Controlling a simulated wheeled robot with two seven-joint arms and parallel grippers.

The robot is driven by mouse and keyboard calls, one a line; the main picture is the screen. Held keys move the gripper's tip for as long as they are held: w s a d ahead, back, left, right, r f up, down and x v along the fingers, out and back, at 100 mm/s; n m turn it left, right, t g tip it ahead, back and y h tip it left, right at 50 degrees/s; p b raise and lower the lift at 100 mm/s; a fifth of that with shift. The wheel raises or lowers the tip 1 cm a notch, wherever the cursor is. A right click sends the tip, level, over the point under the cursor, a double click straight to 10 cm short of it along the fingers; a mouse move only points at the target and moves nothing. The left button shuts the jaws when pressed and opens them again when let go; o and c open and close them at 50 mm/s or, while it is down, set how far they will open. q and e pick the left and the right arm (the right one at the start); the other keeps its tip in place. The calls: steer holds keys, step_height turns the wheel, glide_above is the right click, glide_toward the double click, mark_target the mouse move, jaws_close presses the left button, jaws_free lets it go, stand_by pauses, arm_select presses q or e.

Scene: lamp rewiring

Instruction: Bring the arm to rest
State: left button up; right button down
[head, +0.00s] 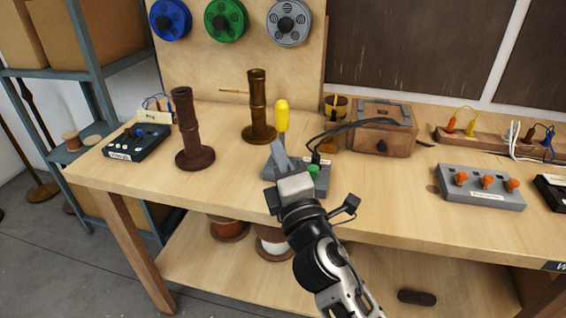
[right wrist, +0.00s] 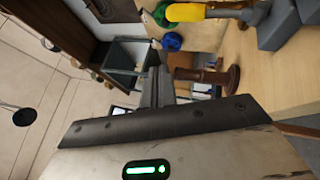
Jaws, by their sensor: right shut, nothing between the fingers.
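My right gripper (head: 279,150) is raised over the front edge of the workbench (head: 225,185), with its fingers closed together and empty. Its tips overlap the grey block (head: 322,182) with a green knob in the head view. A yellow-handled piece (head: 282,112) stands upright just beyond the tips; I cannot tell whether they touch it. In the right wrist view the closed fingers (right wrist: 155,90) point away from the camera, and the yellow handle (right wrist: 198,12) shows at the top. My left gripper is not in view.
A brown turned column (head: 188,130) and a bronze one (head: 258,105) stand on the left of the bench. A wooden box (head: 383,135) with a black cable is behind right. A grey switch block (head: 480,190) with orange knobs is at right. Shelving stands left.

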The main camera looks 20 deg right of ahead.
steer(key=shift+s+a, duration=0.1)
steer(key=shift+s, duration=0.8)
steer(key=s+f+m+g+y, duration=0.1)
steer(key=s+f+m+g, duration=0.2)
steer(key=f, duration=0.7)
steer(key=s+a+f+m+g+y, duration=0.1)
steer(key=s+f+m+g, duration=0.3)
steer(key=s+f+m, duration=0.4)
steer(key=s+a+f+m+g+y, duration=0.1)
steer(key=s+f+m+g, duration=0.3)
steer(key=f, duration=0.7)
steer(key=shift+s+a+f+m+y, duration=0.15)
steer(key=shift+s+f+m+y, duration=0.2)
steer(key=shift+s+m+y, duration=0.4)
